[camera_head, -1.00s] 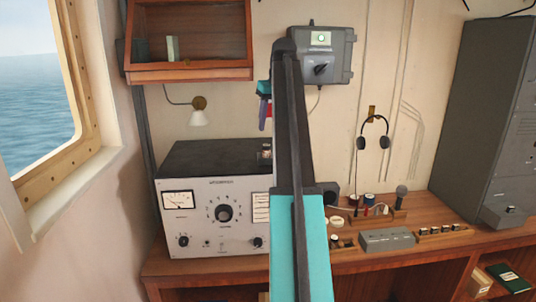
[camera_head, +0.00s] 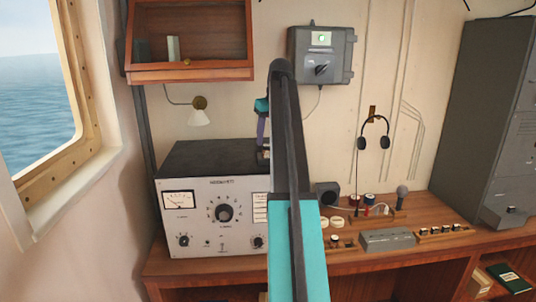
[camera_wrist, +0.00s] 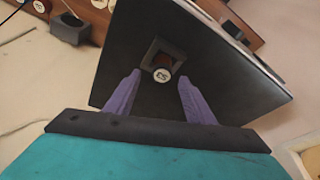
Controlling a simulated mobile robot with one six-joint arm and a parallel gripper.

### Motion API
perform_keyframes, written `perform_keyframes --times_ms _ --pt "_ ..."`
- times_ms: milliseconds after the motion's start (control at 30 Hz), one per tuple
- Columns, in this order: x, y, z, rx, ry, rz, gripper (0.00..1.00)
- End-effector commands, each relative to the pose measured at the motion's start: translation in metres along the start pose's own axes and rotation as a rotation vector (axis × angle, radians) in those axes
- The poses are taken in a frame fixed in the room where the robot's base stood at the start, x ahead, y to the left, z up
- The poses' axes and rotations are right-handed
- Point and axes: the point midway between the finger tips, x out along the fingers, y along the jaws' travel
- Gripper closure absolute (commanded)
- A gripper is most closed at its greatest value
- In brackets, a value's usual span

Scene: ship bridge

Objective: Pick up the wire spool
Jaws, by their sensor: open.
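In the wrist view a small round thing with a dark red body and a white lettered face (camera_wrist: 162,74), which looks like the wire spool, sits in a dark square holder (camera_wrist: 176,48) on the black top of the radio set. My gripper (camera_wrist: 159,78) is open, its two purple fingers apart on either side of the spool's near end, with nothing held. In the head view my gripper (camera_head: 262,140) points down just above the radio set (camera_head: 210,212). There my arm and fingers mostly hide the spool and its holder.
A wooden shelf (camera_head: 190,75) hangs above the radio. A grey wall box (camera_head: 322,52) is behind my arm.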

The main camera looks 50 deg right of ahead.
Motion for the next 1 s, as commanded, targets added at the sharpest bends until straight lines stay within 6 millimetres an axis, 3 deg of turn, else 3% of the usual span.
perform_keyframes --times_ms 400,1000 --pt "0.042 -0.003 0.003 0.001 -0.001 0.0 0.51" --pt "0.044 -0.002 0.003 0.002 -0.001 0.0 0.53"
